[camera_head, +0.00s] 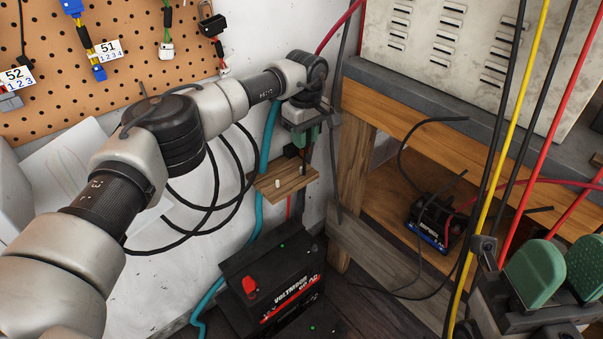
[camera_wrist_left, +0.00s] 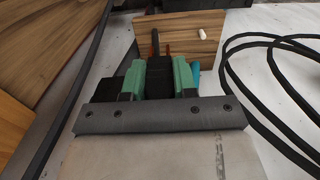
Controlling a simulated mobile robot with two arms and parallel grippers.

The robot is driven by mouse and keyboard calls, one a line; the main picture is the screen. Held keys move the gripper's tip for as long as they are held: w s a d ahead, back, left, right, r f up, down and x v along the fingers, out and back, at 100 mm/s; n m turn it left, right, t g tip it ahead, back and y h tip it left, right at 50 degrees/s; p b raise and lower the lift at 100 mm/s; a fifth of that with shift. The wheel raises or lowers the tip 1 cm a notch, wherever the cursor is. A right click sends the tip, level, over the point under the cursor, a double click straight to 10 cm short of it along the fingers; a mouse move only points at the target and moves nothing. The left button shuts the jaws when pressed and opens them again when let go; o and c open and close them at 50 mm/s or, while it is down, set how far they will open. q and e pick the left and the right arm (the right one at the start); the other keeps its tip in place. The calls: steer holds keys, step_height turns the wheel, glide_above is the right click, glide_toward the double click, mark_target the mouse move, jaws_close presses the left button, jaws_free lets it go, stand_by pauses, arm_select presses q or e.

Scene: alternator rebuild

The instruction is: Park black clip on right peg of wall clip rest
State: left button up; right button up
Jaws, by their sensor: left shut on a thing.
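My left gripper (camera_head: 303,138) is shut on the black clip (camera_wrist_left: 159,76), which sits between its green fingers in the left wrist view. The wall clip rest is a small wooden shelf (camera_head: 294,188) on the white wall, just below the gripper. One pale peg (camera_head: 277,184) stands bare on it; the peg also shows in the left wrist view (camera_wrist_left: 202,34). The clip's front end is over the shelf, to one side of this peg. I cannot tell whether it touches the rest; a second peg is not visible. My right gripper (camera_head: 562,265) is open at the lower right.
A black Voltmaur battery (camera_head: 275,285) stands below the shelf. A teal cable (camera_head: 268,140) and black cable loops (camera_head: 213,190) hang along the wall. Several cables hang before my right gripper.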

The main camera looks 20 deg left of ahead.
mark_target(301, 154)
arm_select(q)
steer(key=f+b, duration=0.1)
steer(key=w+a+f+b, duration=0.1)
steer(key=f, duration=0.1)
steer(key=w+f+b, duration=0.1)
steer(key=f, duration=0.1)
steer(key=shift+a+f, duration=0.15)
steer(key=shift+a, duration=0.05)
stand_by(0.4)
steer(key=shift+f+b, duration=1)
steer(key=shift+f, duration=0.2)
steer(key=o, duration=0.8)
